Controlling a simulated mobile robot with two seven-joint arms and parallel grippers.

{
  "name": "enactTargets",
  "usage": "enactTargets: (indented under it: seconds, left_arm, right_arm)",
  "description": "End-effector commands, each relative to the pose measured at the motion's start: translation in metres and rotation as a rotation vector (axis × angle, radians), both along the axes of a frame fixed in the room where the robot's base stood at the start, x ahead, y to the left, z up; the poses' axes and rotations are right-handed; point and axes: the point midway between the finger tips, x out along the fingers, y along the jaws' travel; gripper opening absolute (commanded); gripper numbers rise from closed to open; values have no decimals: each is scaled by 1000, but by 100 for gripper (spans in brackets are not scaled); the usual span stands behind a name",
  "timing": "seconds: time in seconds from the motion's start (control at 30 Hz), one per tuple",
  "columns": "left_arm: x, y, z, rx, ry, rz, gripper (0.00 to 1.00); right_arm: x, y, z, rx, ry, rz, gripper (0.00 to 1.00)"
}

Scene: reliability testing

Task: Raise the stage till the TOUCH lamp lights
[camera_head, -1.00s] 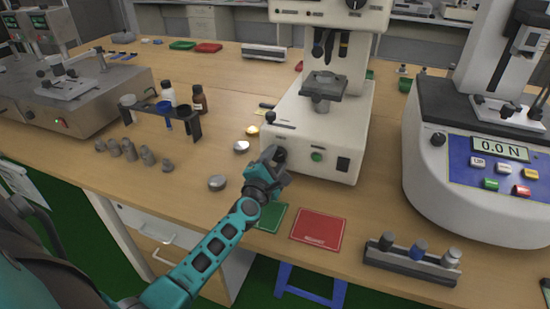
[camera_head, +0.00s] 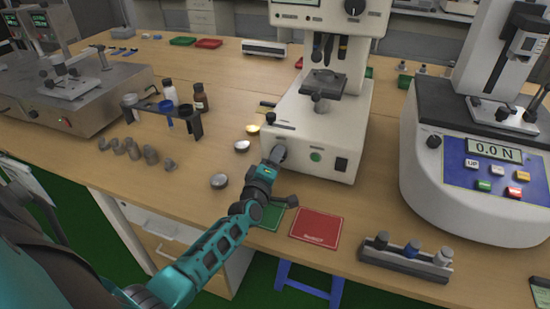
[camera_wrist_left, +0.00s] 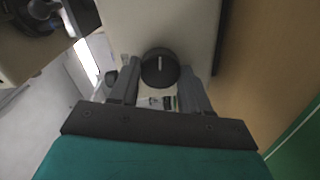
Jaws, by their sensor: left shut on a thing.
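The white hardness-tester-like machine (camera_head: 315,135) stands at the middle of the bench. Its small dark stage (camera_head: 323,83) sits on a short post below the dark tool tips, with a visible gap between. My left gripper (camera_head: 278,154) is at the lower left of the machine's front face. In the left wrist view, the gripper (camera_wrist_left: 158,88) has its fingers on either side of a round black knob (camera_wrist_left: 159,66) with a white line, and is shut on it. A round green button or lamp (camera_head: 316,156) is on the front; I cannot read a TOUCH label. My right gripper is not in view.
A force tester (camera_head: 480,190) reading 0.0 N stands at right. Green (camera_head: 270,215) and red (camera_head: 317,226) mats and a weight holder (camera_head: 406,258) lie along the front edge.

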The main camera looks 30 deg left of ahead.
Motion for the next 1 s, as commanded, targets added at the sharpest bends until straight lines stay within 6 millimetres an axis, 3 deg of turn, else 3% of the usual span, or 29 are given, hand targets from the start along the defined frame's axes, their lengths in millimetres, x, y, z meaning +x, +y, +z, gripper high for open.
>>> enactTargets:
  seconds: [0.73,0.77,1.0]
  left_arm:
    - [0,0,-1,82,22,1,16]
    - [0,0,-1,82,22,1,50]
    - [0,0,-1,81,21,0,73]
  right_arm:
    - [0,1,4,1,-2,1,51]
    - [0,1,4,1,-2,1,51]
    - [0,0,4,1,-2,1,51]
